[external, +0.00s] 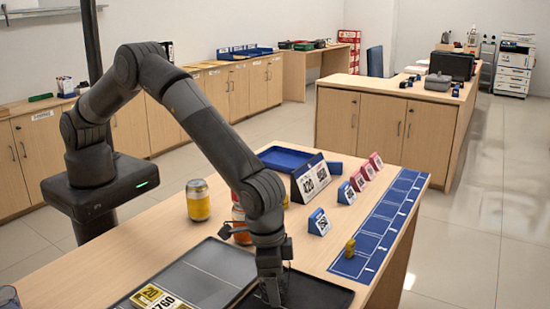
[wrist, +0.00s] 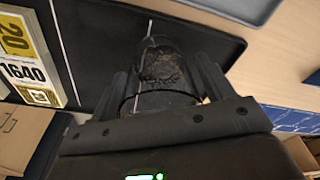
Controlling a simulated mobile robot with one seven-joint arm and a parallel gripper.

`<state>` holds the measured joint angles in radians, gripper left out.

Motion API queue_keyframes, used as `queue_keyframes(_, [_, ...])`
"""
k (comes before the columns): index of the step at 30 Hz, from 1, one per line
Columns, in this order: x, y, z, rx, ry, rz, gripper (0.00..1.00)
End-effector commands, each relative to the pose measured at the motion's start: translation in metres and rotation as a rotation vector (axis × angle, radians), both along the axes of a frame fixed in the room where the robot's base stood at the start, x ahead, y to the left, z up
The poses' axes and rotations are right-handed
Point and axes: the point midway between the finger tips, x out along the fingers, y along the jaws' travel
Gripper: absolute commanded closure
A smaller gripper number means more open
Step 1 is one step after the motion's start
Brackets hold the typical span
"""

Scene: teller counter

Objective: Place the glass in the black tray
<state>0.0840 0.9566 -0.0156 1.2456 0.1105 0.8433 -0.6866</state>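The clear glass (wrist: 165,75) shows in the wrist view, upright or nearly so, between the two fingers of my gripper (wrist: 165,78). The fingers stand close along both its sides; whether they press on it is unclear. The dark tray surface shows through and around the glass. In the external view my gripper (external: 274,290) is low over the black tray (external: 325,291) at the front edge, and it largely hides the glass. Whether the glass rests on the tray floor cannot be seen.
A divided grey tray (external: 207,272) with a yellow-white number card (external: 158,297) adjoins on the left. Cans, including a yellow one (external: 198,200), stand behind. Small signs, a blue tray (external: 287,157) and a blue numbered strip (external: 382,222) lie farther right and back.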

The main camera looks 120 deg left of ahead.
Motion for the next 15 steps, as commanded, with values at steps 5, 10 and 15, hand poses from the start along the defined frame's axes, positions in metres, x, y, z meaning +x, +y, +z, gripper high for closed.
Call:
queue_keyframes(5, [0.0,0.0,0.0,0.0,0.0,0.0,0.18])
queue_keyframes(10, [0.0,0.0,0.001,0.0,0.0,0.0,0.18])
queue_keyframes(15, [-0.001,-0.001,0.019,0.0,-0.001,0.0,0.18])
